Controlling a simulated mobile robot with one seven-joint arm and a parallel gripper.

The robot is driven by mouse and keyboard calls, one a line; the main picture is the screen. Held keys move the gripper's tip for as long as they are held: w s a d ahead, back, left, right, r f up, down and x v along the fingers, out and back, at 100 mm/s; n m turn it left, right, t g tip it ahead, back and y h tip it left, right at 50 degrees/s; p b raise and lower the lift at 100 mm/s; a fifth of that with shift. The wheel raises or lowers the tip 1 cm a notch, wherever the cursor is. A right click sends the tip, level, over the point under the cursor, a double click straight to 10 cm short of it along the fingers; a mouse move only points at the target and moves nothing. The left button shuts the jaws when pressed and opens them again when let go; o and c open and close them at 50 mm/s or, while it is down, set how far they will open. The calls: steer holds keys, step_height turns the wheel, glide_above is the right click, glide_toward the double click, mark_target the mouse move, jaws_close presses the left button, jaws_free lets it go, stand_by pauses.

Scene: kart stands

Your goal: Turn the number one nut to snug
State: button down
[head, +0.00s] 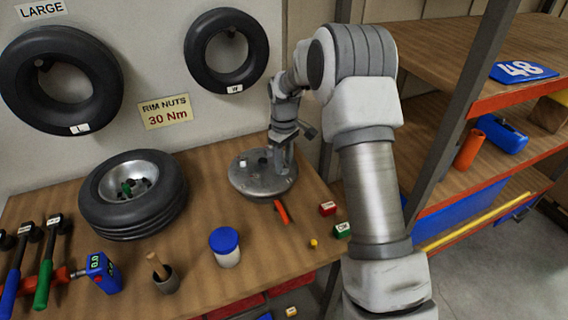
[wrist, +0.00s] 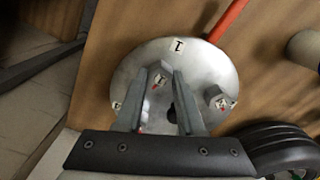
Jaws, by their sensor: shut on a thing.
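A round grey metal rim plate (head: 245,183) lies on the bench in the head view. It also fills the middle of the wrist view (wrist: 215,65), with a "1" label near its far edge. My gripper (wrist: 160,78) is over the plate, its two fingers shut on a grey nut (wrist: 157,69). That nut has a small label with a red mark; its digit is hard to read. Another labelled nut (wrist: 216,96) stands to the right, and a further label shows at the left edge. In the head view my gripper (head: 281,160) points down at the plate and hides part of it.
A red-handled tool (head: 281,211) lies beside the plate, with red and green blocks (head: 342,230) to its right. A tyre on a rim (head: 132,220), a blue-lidded jar (head: 225,241) and a blue display tool (head: 103,272) stand left. A sign (head: 165,110) reads "RIM NUTS 30 Nm".

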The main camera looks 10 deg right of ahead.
steer(key=m, duration=0.4)
steer(key=shift+m, duration=0.3)
steer(key=m, duration=0.3)
steer(key=shift+m+b, duration=0.35)
steer(key=shift+m, duration=0.05)
steer(key=m, duration=0.3)
steer(key=shift+m, duration=2.1)
steer(key=c, duration=0.5)
jaws_free()
